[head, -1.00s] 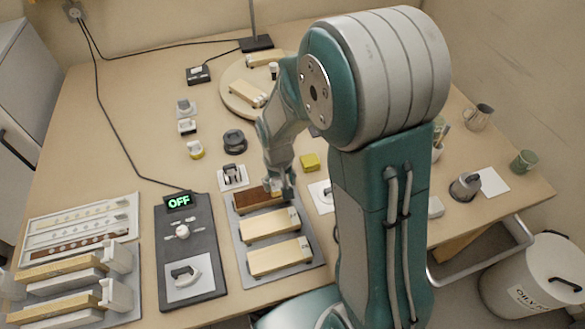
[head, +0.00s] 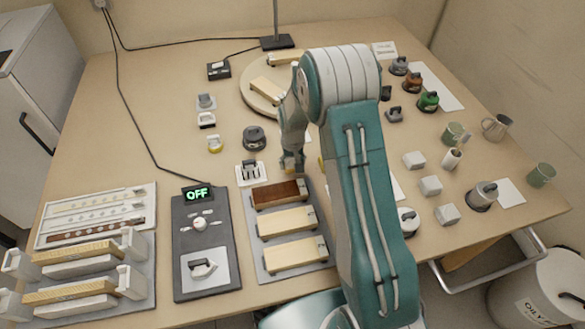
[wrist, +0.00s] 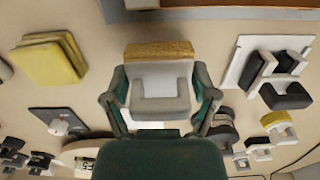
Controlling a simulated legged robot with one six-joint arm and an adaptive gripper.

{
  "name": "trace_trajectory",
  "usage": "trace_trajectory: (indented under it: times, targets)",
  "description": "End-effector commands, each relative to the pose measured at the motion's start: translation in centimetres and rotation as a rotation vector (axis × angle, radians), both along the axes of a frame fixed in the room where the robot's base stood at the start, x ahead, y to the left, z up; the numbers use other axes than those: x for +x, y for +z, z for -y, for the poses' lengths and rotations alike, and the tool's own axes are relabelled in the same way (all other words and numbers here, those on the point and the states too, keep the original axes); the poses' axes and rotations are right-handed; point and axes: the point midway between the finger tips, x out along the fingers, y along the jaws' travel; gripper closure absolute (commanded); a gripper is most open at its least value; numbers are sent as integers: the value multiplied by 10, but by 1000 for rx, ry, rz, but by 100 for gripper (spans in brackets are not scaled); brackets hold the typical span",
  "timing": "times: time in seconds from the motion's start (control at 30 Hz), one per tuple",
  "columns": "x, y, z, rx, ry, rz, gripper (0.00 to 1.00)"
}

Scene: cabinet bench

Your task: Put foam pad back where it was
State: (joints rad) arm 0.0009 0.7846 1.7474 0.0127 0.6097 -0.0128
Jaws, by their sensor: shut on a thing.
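My gripper (head: 291,165) is shut on a foam pad (wrist: 160,50), a tan-yellow foam strip on a pale grey block with a U-shaped handle. In the wrist view my gripper (wrist: 160,100) has one finger on each side of the grey handle. In the head view the pad (head: 291,171) is small and partly hidden by my gripper. It is just behind the dark brown board; I cannot tell its height. A white mat (head: 241,181) with dark upright pieces is left of my gripper; it shows at right in the wrist view (wrist: 238,72).
The grey tray (head: 255,232) holds the dark brown board (head: 279,194) and two pale boards. A yellow pad stack (wrist: 50,60) is left of my gripper in the wrist view. Small handled tools, including a yellow-based one (head: 215,144), stand back left. A control panel (head: 205,235) reads OFF.

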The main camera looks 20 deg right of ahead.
Motion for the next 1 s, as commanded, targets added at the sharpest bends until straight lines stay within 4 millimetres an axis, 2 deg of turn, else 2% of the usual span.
trace_trajectory:
  times: [0.2,0.53,0.57,0.6,1.0]
  targets:
    - [1,-31,4,4,-3,-3,69]
    - [1,-34,0,-1,-1,0,69]
    - [2,-34,0,-1,-1,0,15]
    - [2,-34,0,-1,-1,0,0]
    - [1,-34,2,1,-2,0,0]
